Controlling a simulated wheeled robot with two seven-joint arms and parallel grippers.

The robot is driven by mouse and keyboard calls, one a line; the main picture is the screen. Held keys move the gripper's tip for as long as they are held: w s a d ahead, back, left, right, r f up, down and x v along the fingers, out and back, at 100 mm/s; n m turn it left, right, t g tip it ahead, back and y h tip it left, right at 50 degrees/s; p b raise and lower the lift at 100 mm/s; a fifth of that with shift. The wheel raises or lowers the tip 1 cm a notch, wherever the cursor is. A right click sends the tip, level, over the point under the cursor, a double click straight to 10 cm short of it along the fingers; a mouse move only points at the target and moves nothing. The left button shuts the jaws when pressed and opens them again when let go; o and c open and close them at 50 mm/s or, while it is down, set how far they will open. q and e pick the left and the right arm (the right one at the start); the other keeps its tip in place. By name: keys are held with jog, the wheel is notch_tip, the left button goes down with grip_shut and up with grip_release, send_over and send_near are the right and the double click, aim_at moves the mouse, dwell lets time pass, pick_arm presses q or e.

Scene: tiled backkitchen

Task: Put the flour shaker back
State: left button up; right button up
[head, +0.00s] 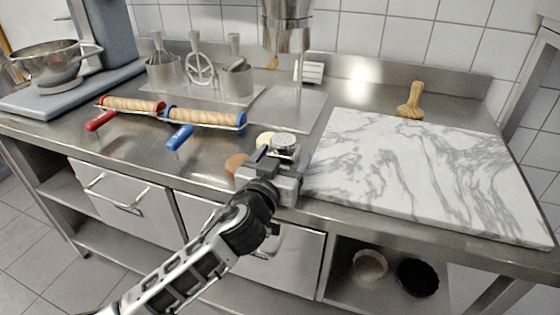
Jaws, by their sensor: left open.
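A small silver metal shaker with a round lid (285,141), seemingly the flour shaker, stands upright on the steel counter just left of the marble slab. My left gripper (275,158) comes in from the front edge of the counter and is open right at the shaker. Its body hides the shaker's lower part, so I cannot tell whether the fingers are around it or touching it. My right gripper is not in view.
A brown disc (236,165) and a pale disc (265,139) lie close to the gripper. A marble slab (420,170) fills the right. Utensil holders (165,75) and a mixer bowl (50,65) stand further back.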

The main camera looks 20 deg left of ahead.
pick_arm(q)
jog(key=s+b, duration=0.2)
jog(key=s, duration=1)
jog(key=s+d+f+m+g+h, duration=0.1)
jog(key=s+f+g, duration=0.2)
jog(key=s+f, duration=0.3)
jog(key=s+f+g+h, duration=0.1)
jog(key=s+f+g, duration=0.3)
jog(key=f, duration=1.1)
jog(key=shift+s+d+f+m+h, duration=0.4)
jog(key=shift+s, duration=0.8)
